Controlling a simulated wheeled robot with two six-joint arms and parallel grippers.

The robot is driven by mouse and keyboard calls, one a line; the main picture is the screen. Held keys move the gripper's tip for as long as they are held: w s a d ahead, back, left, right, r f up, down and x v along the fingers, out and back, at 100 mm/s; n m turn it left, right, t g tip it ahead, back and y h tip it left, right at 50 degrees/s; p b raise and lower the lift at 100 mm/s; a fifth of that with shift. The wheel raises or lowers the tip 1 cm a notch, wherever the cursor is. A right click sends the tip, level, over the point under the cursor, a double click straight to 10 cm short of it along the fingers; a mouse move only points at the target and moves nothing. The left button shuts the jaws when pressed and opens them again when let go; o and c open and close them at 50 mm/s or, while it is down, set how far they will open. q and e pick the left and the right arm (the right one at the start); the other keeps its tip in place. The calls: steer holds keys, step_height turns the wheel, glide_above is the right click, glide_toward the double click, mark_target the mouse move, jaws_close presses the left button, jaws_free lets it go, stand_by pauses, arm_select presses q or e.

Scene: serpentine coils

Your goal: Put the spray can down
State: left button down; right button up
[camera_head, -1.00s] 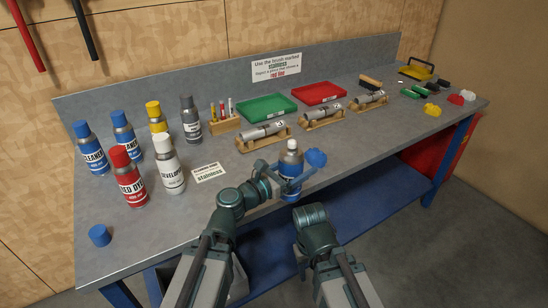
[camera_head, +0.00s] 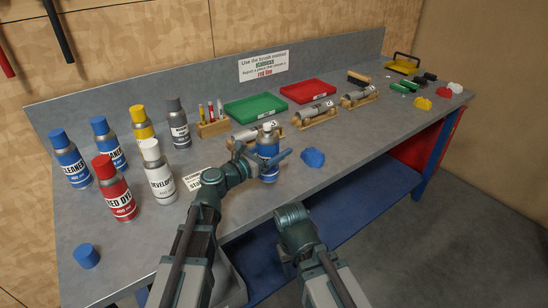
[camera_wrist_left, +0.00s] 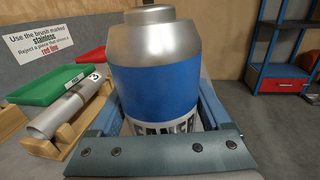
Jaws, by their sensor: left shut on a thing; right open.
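The blue spray can (camera_head: 268,145) is upright, with a silver shoulder and a small white nozzle on top. My left gripper (camera_head: 271,163) is shut on its body. The left wrist view shows the blue and silver can (camera_wrist_left: 155,68) close up between the fingers. The can is over the bench top (camera_head: 240,205), near the front edge; I cannot tell if its base touches the surface. A loose blue cap (camera_head: 86,256) lies at the front left. My right gripper (camera_head: 293,218) is open and empty, low in front of the bench edge.
A blue crumpled cloth (camera_head: 313,157) lies right of the can. Other spray cans, including a red one (camera_head: 115,190) and a white one (camera_head: 158,172), stand to the left. Metal cylinders on wooden stands (camera_head: 315,112) lie behind.

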arm_select(q)
steer(key=shift+f+b, duration=0.6)
steer(key=shift+f, duration=0.45)
arm_select(e)
steer(key=shift+f, duration=1.05)
steer(key=shift+f, duration=0.1)
arm_select(q)
steer(key=shift+f, duration=0.2)
jaws_free()
steer(key=shift+r, duration=0.1)
steer(key=shift+r, duration=0.2)
steer(key=v, duration=1.2)
